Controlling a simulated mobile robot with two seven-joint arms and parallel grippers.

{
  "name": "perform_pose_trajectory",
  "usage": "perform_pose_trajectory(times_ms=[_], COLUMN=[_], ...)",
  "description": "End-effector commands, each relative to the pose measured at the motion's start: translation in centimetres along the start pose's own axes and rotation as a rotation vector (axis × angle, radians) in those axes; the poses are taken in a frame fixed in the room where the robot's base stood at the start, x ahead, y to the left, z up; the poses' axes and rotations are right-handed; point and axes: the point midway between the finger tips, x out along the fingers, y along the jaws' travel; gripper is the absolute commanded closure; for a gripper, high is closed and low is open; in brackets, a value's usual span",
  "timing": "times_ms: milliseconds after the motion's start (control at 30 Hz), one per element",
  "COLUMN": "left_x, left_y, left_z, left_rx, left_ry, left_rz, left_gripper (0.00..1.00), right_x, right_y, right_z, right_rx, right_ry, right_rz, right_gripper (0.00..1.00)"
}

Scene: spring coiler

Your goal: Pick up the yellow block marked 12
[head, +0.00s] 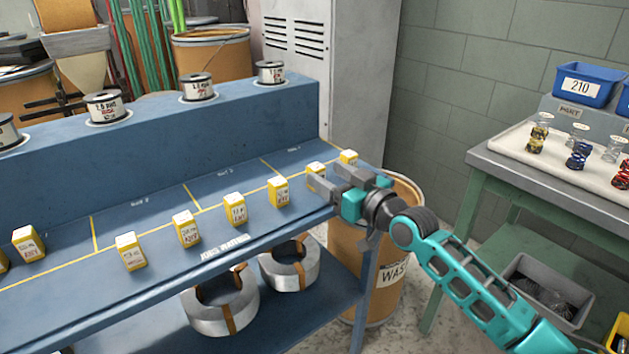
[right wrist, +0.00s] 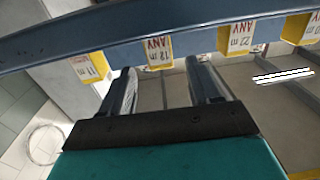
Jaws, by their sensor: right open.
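The yellow block that seems to be marked 12 (right wrist: 158,52) has a white label, upside down in the right wrist view. It stands on the blue bench, and in the head view it is the second block from the right end (head: 316,169), partly covered by a finger. My right gripper (head: 335,179) is open and empty at the bench's front edge. In the right wrist view its two fingers (right wrist: 163,83) point toward the block, which lies between their lines just beyond the tips. I see no contact. My left gripper is out of view.
Neighbouring yellow blocks stand close on both sides, one marked 11 (right wrist: 92,68) and one marked 22 (right wrist: 236,38). More blocks line the blue bench (head: 165,270). A waste drum (head: 385,290) stands below my right arm. A side table (head: 560,185) stands at the right.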

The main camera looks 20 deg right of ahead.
Motion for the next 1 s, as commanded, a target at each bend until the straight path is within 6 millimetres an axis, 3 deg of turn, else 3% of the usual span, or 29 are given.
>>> perform_pose_trajectory(times_ms=[267, 600, 867, 1000], left_x=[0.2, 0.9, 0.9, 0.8], left_y=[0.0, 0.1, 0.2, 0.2], left_z=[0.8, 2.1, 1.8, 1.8], left_rx=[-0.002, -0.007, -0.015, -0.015], left_ry=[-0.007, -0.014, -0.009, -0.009], left_rz=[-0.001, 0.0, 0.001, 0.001], left_gripper=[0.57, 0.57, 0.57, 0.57], right_x=[2.0, 6.2, 6.5, 6.5], right_y=[-0.1, -0.2, -0.2, -0.2], right_z=[0.1, 0.0, -0.1, -0.1], right_rx=[0.0, 0.0, -0.001, -0.001], right_ry=[0.0, 0.0, -0.002, -0.001], right_rz=[-0.001, -0.001, -0.001, 0.0], right_gripper=[0.38, 0.38, 0.38, 0.49])
